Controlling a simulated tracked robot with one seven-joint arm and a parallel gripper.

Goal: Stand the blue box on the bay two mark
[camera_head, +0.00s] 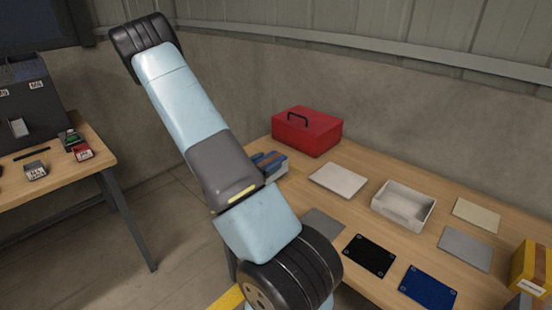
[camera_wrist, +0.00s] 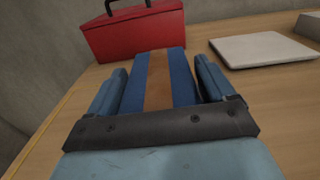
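The blue box (camera_wrist: 180,82), with a brown-orange stripe down its middle, lies between the two fingers of my gripper (camera_wrist: 160,88) in the wrist view. A finger runs close along each side of it; I cannot tell whether both touch it. In the head view the blue box (camera_head: 276,161) is on the left part of the right-hand table, just in front of the red toolbox, partly hidden by my arm. Several flat plates lie on this table, including a black one (camera_head: 369,255) and a blue one (camera_head: 428,287). I can read no bay number on them.
The red toolbox (camera_head: 308,131) stands close behind the box. A white plate (camera_head: 338,180), an open white tray (camera_head: 404,218), a cream plate (camera_head: 476,215) and grey plates (camera_head: 465,249) spread to the right. A yellow box (camera_head: 529,268) stands at the right edge. Another table (camera_head: 90,165) is at left.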

